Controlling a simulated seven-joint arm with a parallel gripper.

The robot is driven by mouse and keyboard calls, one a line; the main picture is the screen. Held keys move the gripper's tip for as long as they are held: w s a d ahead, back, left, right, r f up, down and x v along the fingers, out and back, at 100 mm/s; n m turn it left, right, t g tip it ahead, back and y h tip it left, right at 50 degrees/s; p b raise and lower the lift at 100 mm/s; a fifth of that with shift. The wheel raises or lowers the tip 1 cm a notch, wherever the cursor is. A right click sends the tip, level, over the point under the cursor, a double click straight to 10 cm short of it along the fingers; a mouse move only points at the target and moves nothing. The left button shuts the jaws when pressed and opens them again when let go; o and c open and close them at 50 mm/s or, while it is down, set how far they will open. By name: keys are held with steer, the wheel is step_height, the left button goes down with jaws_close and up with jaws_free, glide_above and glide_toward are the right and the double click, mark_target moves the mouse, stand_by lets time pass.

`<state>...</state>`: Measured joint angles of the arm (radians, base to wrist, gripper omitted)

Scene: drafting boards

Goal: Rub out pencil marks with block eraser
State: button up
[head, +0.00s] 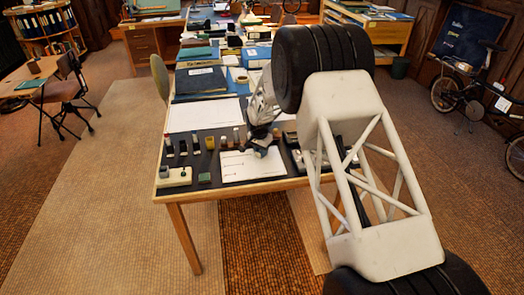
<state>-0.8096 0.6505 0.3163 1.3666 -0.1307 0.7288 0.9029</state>
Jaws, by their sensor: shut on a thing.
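A white sheet of paper (240,173) lies near the front edge of the long table, with a few thin dark pencil marks on its left part. My gripper (263,140) is above the sheet's far right part, pointing down. It is shut on a small grey-blue block, which I take for the block eraser (261,152). The block is at or just above the paper; I cannot tell whether it touches. My gripper partly hides the block's top.
A small green block (204,178) and a pale box (174,177) stand left of the sheet. Several small upright items line its far side. A larger white sheet (203,116) and dark books (200,82) lie farther back. Dark metal items crowd the right.

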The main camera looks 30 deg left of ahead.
mark_target(271, 153)
steer(key=shift+w+d, duration=0.25)
stand_by(0.4)
steer(key=shift+w+d, duration=0.75)
steer(key=shift+w+d, duration=0.7)
steer(key=shift+w, duration=0.05)
steer(key=shift+w+d, duration=0.25)
steer(key=shift+d, duration=0.05)
steer(key=shift+w+d, duration=0.1)
steer(key=shift+w, duration=0.05)
steer(key=shift+s+a, duration=0.35)
stand_by(0.5)
steer(key=shift+s+a, duration=0.25)
steer(key=shift+s+a, duration=0.45)
steer(key=shift+s, duration=0.05)
steer(key=shift+s+a, duration=0.75)
